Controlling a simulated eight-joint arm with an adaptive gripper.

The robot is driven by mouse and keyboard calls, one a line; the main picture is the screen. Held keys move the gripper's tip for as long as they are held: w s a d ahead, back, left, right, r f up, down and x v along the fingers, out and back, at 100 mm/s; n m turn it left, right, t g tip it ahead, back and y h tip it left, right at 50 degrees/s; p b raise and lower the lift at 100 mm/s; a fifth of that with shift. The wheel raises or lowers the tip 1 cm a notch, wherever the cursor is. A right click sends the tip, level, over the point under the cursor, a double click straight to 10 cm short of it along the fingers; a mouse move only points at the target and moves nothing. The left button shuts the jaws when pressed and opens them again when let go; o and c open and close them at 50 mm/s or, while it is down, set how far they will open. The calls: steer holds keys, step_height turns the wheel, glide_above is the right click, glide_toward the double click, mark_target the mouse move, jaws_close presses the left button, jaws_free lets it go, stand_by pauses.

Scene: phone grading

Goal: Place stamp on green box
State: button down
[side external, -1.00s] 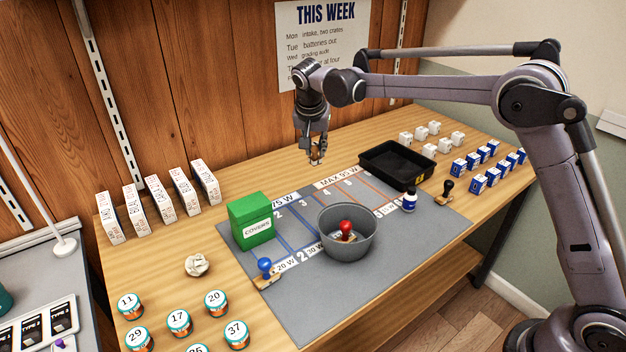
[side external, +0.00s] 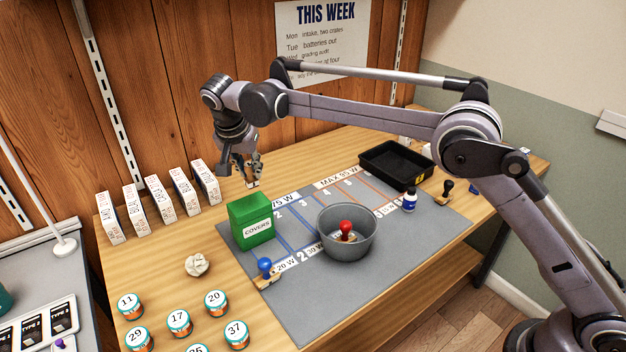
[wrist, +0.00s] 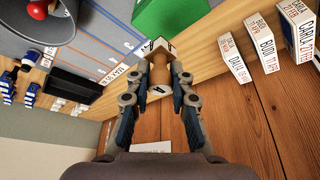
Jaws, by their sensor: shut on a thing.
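The green box (side external: 251,222), labelled COVERS, stands closed-looking on the grey mat's left part; its green side also shows at the top of the wrist view (wrist: 170,16). My gripper (side external: 251,178) is in the air behind the box, near the back of the table. In the wrist view my gripper (wrist: 164,75) is shut on a small light-brown wooden stamp (wrist: 159,76) with pale, lettered ends. Its middle is partly hidden by the fingers. The stamp is apart from the box.
A grey bowl (side external: 346,246) holds a red-handled stamp (side external: 346,229). A blue-handled stamp (side external: 265,267) and crumpled paper (side external: 197,265) are in front of the box. White cartons (side external: 158,197) stand left. A black tray (side external: 367,157) and black-handled stamp (side external: 446,188) are right.

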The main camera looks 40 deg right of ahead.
steer(key=shift+w+a+f, duration=0.15)
steer(key=shift+a+f, duration=0.25)
steer(key=shift+a, duration=0.25)
steer(key=shift+f, duration=2.05)
steer(key=shift+f, duration=0.1)
steer(key=c, duration=1.2)
jaws_free()
